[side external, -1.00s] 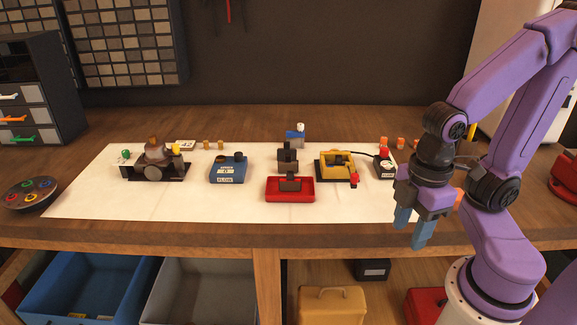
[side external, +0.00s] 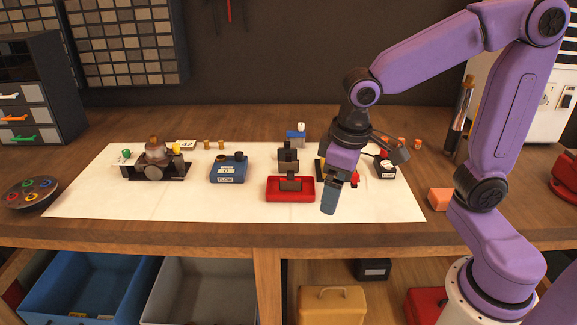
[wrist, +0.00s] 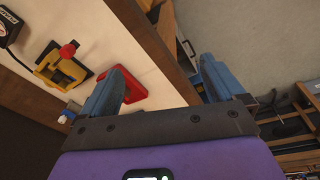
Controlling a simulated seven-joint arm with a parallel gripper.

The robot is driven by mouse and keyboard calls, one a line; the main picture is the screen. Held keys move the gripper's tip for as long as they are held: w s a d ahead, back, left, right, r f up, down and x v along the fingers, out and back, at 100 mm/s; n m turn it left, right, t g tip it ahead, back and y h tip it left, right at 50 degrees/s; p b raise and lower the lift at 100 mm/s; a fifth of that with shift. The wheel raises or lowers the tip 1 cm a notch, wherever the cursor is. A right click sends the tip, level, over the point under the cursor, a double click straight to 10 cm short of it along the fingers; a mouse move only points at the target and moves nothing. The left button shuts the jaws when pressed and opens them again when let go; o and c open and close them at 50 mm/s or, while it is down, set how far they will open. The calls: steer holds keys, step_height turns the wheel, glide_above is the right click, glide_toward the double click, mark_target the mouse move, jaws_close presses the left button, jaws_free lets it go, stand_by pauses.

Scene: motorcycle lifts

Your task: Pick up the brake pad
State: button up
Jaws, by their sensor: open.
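No part is clearly marked as the brake pad. A dark upright block (side external: 291,183) sits in a red tray (side external: 290,196) near the mat's front edge and may be it. A similar dark block (side external: 287,157) stands just behind. My gripper (side external: 331,197) hangs above the mat, right of the red tray, with nothing between its fingers. In the wrist view, my gripper (wrist: 160,84) is open, its two blue fingers wide apart. The red tray (wrist: 132,88) shows there partly behind the left finger; its dark block cannot be made out.
A yellow fixture (wrist: 58,72) with a red knob is largely hidden behind my gripper in the side view. A blue box (side external: 228,170) and a dark fixture (side external: 152,170) stand left on the white mat (side external: 90,200). The mat's front strip is clear.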

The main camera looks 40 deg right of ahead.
steer(key=w+d+r+m+t+h, duration=0.1)
steer(key=w+d+r+m, duration=0.15)
steer(key=w+m, duration=0.75)
steer(key=m+h, duration=0.2)
steer(key=m, duration=0.1)
glide_toward(288, 154)
steer(key=x, duration=0.6)
steer(key=shift+s+f, duration=0.2)
steer(key=shift+f, duration=0.2)
steer(key=shift+w+x, duration=0.2)
steer(key=shift+x, duration=2.6)
steer(key=shift+r, duration=0.1)
steer(key=c, duration=1.1)
steer(key=shift+r, duration=0.1)
